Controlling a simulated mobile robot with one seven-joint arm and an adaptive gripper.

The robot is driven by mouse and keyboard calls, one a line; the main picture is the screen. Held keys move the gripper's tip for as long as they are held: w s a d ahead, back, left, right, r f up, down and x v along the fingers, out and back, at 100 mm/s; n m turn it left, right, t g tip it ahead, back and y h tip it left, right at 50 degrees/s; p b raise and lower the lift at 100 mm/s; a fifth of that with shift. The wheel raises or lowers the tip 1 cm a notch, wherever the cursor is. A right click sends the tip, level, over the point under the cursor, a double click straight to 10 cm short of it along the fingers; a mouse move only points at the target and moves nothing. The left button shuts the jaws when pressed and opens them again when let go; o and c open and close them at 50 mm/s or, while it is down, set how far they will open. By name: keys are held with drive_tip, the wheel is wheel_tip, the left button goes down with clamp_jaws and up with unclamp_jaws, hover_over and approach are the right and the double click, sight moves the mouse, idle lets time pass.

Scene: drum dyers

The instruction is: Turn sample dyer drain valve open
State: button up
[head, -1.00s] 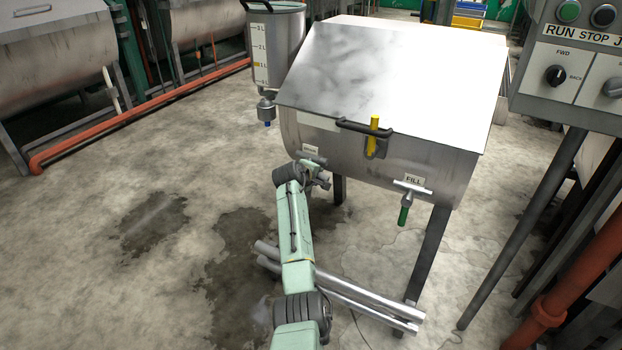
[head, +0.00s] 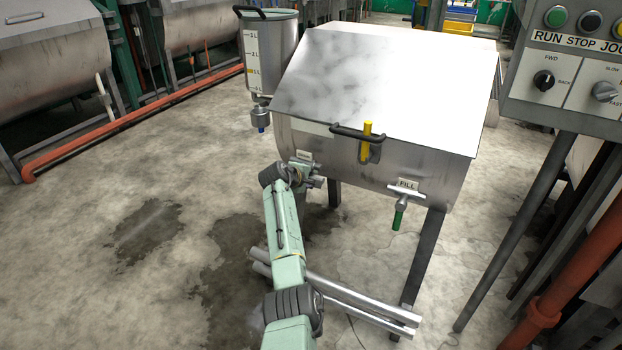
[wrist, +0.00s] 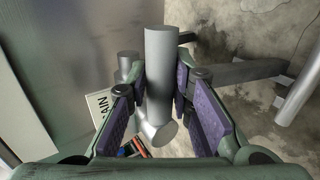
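The sample dyer (head: 385,95) is a steel drum with a sloping lid on dark legs. Its DRAIN label (wrist: 103,105) shows in the wrist view, left of a grey cylindrical valve part (wrist: 160,75). The small drain label (head: 304,155) also shows in the head view, at the drum's lower left front. My gripper (wrist: 162,92) is open, with its purple-padded fingers on either side of the grey cylinder. I see no clear squeeze on it. In the head view my arm hides most of the drain valve and my fingers.
A measuring vessel (head: 268,55) stands at the left of the drum. The control panel (head: 575,70) is at the right. Metal pipes (head: 350,300) show low beside my arm. Open floor lies left.

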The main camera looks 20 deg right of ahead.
drive_tip(key=o, duration=0.4)
drive_tip(key=v, duration=1.2)
idle(0.4)
